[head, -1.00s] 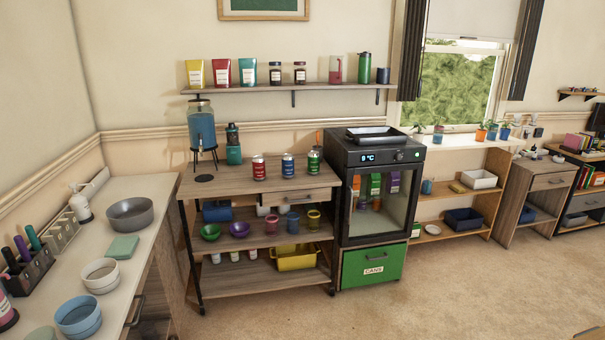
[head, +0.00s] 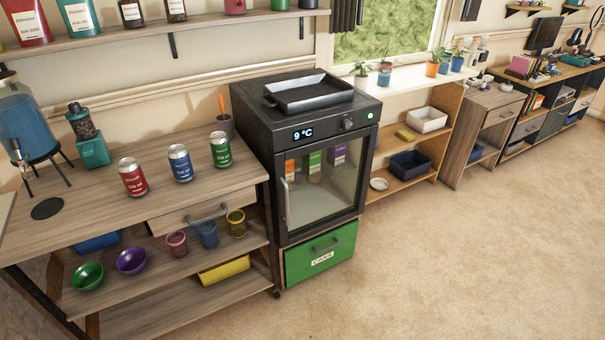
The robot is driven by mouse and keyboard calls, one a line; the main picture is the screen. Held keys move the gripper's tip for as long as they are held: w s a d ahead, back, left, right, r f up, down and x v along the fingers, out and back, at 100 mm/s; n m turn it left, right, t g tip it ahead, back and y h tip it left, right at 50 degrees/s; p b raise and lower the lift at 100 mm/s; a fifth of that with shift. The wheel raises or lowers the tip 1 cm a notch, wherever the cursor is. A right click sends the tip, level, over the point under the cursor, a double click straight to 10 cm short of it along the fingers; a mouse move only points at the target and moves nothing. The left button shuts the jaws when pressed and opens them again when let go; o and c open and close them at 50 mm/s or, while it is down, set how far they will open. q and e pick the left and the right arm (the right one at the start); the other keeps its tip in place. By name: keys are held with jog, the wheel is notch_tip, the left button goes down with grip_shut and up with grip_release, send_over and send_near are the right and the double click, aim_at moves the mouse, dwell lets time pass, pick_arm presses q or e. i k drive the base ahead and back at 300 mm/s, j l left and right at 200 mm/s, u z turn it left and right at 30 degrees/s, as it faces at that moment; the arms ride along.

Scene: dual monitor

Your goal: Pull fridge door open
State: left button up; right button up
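The fridge (head: 260,142) is a small black unit with a glass door (head: 325,188), standing right of the wooden shelf cart. The door looks shut. Its pale vertical handle (head: 285,198) is on the door's left edge. A display on the front reads 9°C. Orange, green and purple cartons show through the glass. Neither of my grippers is in the head view.
A green drawer labelled CANS (head: 321,256) is under the fridge, and a black tray (head: 308,92) lies on top. The wooden cart (head: 110,208) stands close on the left, bearing several cans and bowls. A low shelf (head: 402,182) is to the right. Carpet in front is clear.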

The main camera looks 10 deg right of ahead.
aim_at(369, 134)
jog(key=i+l+z, duration=0.1)
jog(key=i+z, duration=0.75)
jog(key=i+j+z, duration=0.2)
jog(key=z, duration=0.25)
jog(key=i+l, duration=0.15)
jog(key=i, duration=0.2)
jog(key=i+l, duration=0.2)
jog(key=i, duration=0.15)
jog(key=u, duration=0.05)
